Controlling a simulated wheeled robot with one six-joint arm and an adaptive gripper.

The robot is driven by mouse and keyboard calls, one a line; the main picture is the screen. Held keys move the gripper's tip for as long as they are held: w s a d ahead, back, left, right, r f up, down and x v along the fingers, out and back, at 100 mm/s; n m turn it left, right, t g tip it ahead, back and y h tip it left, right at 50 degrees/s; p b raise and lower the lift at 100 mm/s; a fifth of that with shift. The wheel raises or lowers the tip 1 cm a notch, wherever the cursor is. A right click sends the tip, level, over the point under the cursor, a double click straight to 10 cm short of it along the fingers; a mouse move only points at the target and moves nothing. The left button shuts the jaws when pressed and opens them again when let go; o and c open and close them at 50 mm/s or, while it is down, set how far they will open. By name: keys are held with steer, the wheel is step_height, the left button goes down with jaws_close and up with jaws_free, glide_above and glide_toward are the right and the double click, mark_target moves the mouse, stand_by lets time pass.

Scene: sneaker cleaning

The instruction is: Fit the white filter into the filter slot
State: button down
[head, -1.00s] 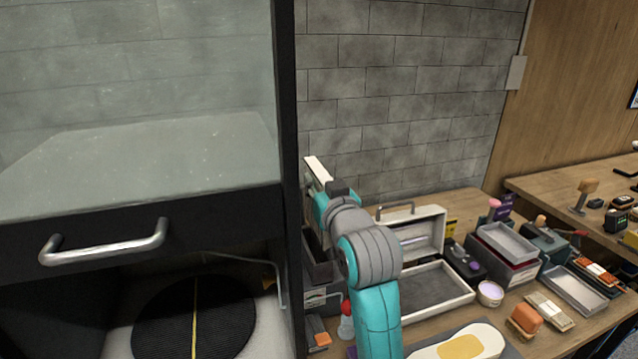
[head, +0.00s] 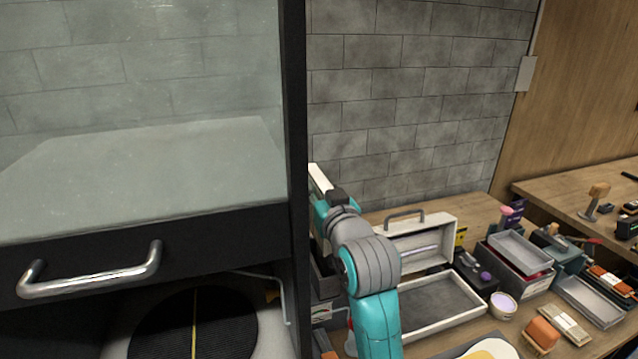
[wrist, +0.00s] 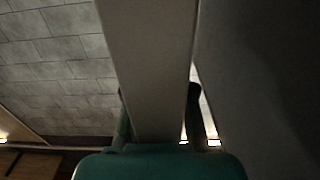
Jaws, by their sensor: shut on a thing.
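The white filter (head: 320,178) shows as a narrow white edge at the top of my arm in the head view, just right of the cabinet's dark post. In the wrist view the filter (wrist: 150,60) is a long, flat, shaded panel running up the middle. My gripper (wrist: 160,100) is shut on it, with one dark finger on each side of the panel. The gripper (head: 324,200) is partly hidden behind my wrist in the head view. I cannot make out the filter slot in either view.
A cabinet with a glass front, a dark post (head: 296,120) and a metal handle (head: 92,284) stands at the left. A dark surface (wrist: 265,80) is close on the right in the wrist view. An open white case (head: 440,312) and several trays crowd the bench at the right.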

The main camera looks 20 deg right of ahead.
steer(key=shift+f, duration=5.5)
steer(key=c, duration=0.9)
jaws_free()
steer(key=s, duration=1.2)
steer(key=shift+s+f, duration=0.1)
steer(key=shift+s, duration=0.05)
